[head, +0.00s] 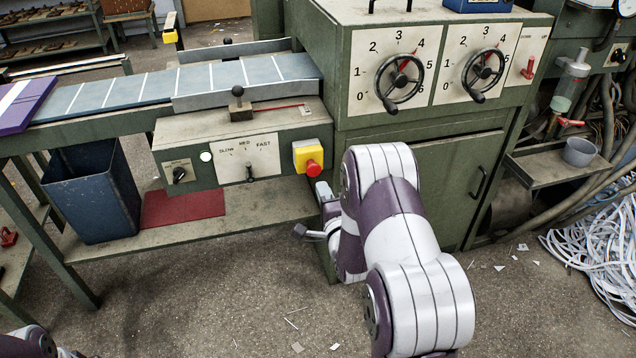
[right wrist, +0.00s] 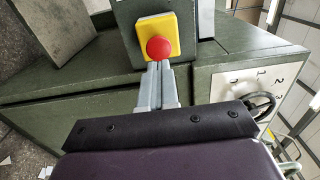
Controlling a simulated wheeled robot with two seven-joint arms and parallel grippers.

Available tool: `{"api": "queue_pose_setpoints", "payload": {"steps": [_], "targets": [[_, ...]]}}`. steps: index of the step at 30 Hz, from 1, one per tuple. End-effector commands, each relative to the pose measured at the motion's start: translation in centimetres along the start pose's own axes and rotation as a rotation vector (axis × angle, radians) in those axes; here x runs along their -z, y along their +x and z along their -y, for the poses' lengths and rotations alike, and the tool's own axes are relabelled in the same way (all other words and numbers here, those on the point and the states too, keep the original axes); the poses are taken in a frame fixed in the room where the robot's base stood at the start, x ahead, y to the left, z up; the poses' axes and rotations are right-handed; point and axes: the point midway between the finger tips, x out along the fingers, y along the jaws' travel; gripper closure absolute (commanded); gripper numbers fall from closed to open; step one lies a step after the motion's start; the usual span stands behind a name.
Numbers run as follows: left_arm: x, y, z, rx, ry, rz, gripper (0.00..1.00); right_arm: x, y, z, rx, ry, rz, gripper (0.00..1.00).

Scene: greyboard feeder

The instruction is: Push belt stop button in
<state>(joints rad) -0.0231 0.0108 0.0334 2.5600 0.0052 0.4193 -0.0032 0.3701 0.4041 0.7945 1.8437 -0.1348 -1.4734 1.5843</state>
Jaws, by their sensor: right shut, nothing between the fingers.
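The belt stop button is a red knob (head: 313,168) on a yellow box (head: 305,150), fixed at the right end of the green control panel (head: 240,138). In the right wrist view the red knob (right wrist: 159,48) stands out from the yellow box (right wrist: 173,24). My right gripper (head: 321,186) is shut and empty, its fingertips just below the knob in the head view. In the right wrist view the closed fingertips (right wrist: 158,65) meet the knob's lower edge in the picture; I cannot tell whether they touch. My left gripper is not in view.
A speed lever (head: 250,172) and a black knob (head: 179,174) sit left on the panel. Two handwheels (head: 401,82) (head: 483,74) are on the machine above. A blue bin (head: 92,190) and a red mat (head: 183,207) lie on the lower shelf.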

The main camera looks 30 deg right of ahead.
Motion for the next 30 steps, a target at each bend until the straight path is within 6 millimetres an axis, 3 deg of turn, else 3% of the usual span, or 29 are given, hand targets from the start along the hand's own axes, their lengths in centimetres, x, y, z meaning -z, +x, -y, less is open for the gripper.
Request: {"api": "queue_pose_setpoints", "payload": {"steps": [3, 9, 23, 30], "targets": [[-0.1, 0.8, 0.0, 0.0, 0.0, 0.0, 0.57, 0.0, 2.2, -0.3, 0.002, -0.001, 0.001, 1.0], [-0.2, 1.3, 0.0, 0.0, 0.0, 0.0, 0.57, 0.0, 4.5, -0.2, -0.001, 0.0, 0.0, 1.0], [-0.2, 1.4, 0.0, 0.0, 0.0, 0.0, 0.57, 0.0, 5.1, 0.0, -0.001, 0.0, 0.0, 1.0], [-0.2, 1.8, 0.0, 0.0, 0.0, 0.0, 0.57, 0.0, 7.3, 0.1, 0.002, 0.0, 0.0, 1.0]]}}
